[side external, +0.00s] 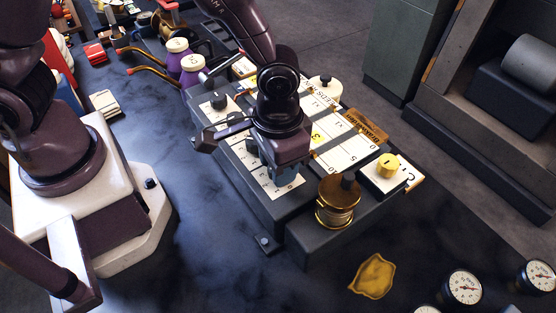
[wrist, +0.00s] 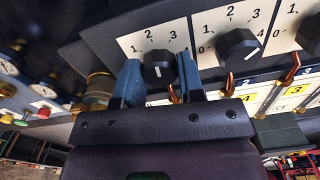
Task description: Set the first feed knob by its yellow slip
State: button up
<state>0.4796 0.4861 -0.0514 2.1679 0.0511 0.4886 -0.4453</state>
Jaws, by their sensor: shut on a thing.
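My gripper (wrist: 160,80) has its blue fingers on either side of a black feed knob (wrist: 158,66), shut on it. The knob is the leftmost of the row in the wrist view, and its white pointer line points down towards my gripper. Its white dial plate (wrist: 136,43) carries numbers, partly covered by the fingers. In the side view my gripper (side external: 287,172) is low over the near end of the panel and hides the held knob.
A second black knob (wrist: 238,48) and a third (wrist: 310,34) stand to the right, close to the fingers. A brass spool (side external: 337,203) and a yellow knob (side external: 387,166) are beside the panel. Gauges (side external: 462,287) lie in front. The dark bench at left front is clear.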

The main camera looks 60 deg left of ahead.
jog(key=m, duration=0.3)
jog(key=shift+m, duration=2.2)
jog(key=o, duration=0.9)
jog(key=shift+r, duration=0.15)
notch_tip(320, 180, up, 13)
jog(key=shift+f, duration=0.1)
